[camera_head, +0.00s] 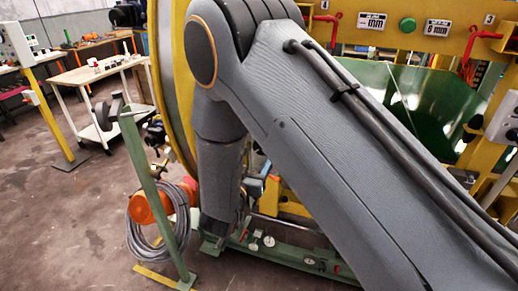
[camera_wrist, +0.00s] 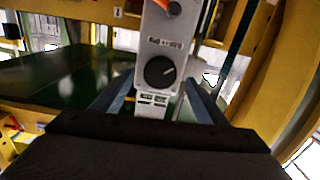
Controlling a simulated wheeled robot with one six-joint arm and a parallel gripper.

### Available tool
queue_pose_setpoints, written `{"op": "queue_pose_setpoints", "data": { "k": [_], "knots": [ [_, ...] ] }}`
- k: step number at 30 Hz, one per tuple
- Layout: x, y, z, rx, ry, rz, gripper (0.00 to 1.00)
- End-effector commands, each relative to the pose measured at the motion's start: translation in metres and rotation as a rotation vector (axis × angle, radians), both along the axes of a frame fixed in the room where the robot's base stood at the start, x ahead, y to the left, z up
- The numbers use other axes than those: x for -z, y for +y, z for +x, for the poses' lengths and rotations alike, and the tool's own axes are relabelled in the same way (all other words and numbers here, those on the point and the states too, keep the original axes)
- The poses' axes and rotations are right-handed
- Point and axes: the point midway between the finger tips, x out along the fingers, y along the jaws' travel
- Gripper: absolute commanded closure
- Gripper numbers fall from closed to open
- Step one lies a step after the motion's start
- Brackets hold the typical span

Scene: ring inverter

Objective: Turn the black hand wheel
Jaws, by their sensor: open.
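In the wrist view a round black knob (camera_wrist: 160,71) with a pale pointer mark sits on a narrow light-grey panel (camera_wrist: 167,38). My gripper (camera_wrist: 158,90) is open, its two fingers apart on either side of the panel's lower part. The gap to the panel cannot be judged. No clear rimmed wheel shows in the wrist view. In the head view a dark wheel-like part (camera_head: 103,115) is at the top of a slanted green post (camera_head: 150,190), left of my arm; whether it is the hand wheel is unclear. My gripper is hidden in the head view.
A large yellow ring (camera_head: 171,80) stands behind my arm. Coiled grey hose (camera_head: 160,215) hangs on the green post. A green base frame (camera_head: 285,252) lies low. A wooden-topped trolley (camera_head: 95,70) and a control box (camera_head: 18,42) are left. The floor at lower left is free.

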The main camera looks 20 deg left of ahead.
Motion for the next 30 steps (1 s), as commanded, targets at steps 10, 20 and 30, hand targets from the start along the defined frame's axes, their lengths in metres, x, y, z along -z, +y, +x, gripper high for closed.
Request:
{"op": "queue_pose_setpoints", "data": {
  "k": [10, 20, 30],
  "knots": [
    [0.000, -0.003, 0.034, 0.000, 0.001, 0.000, 0.33],
    [0.000, -0.003, 0.035, -0.001, 0.000, 0.000, 0.43],
    [0.000, -0.003, 0.035, -0.001, 0.000, 0.004, 0.74]
  ]
}}
